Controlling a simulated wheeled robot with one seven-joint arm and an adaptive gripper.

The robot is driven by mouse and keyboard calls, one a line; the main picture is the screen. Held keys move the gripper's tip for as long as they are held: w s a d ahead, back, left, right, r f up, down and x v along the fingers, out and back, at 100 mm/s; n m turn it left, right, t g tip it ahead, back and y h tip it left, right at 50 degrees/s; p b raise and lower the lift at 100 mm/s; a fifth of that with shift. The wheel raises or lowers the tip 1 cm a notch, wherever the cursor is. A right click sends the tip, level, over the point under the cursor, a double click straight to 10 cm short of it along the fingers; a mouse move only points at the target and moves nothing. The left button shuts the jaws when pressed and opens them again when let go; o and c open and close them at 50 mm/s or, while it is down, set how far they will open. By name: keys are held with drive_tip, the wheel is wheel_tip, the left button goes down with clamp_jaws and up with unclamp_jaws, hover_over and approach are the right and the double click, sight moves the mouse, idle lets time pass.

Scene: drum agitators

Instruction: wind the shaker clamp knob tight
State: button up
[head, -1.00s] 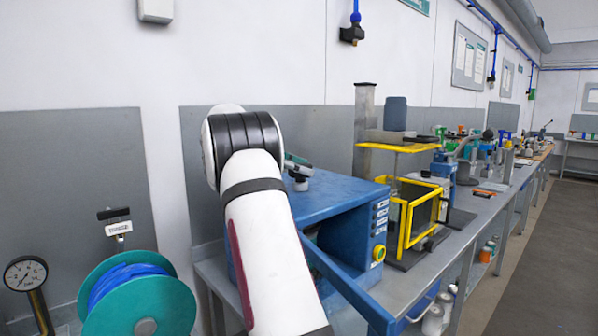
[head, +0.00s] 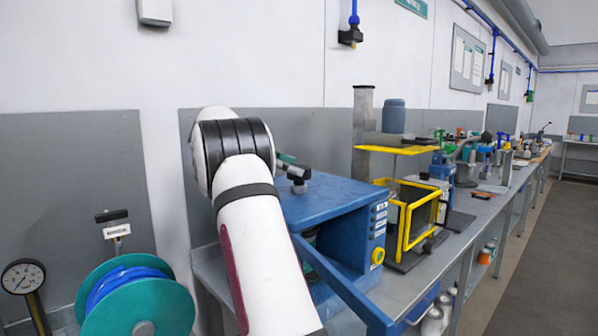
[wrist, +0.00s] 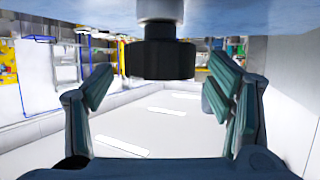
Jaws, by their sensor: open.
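The clamp knob (head: 299,173) is a black cap on a silver stem, standing on top of the blue shaker (head: 335,195). In the wrist view, which looks upside down, the black knob (wrist: 159,60) hangs at top centre below its pale stem. My gripper (wrist: 160,80) is open, with one teal finger on each side of the knob and a visible gap on both sides. I cannot tell how deep the knob sits between the fingertips. In the head view my white arm hides most of my gripper; only a teal bit shows just left of the knob.
A yellow-framed guard (head: 420,215) stands right of the shaker on the bench. A blue bar (head: 345,290) slants across the shaker's front. A teal cable reel (head: 140,300) and a gauge (head: 22,278) stand at the lower left. The aisle on the right is clear.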

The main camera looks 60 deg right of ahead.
drive_tip(key=v, duration=0.9)
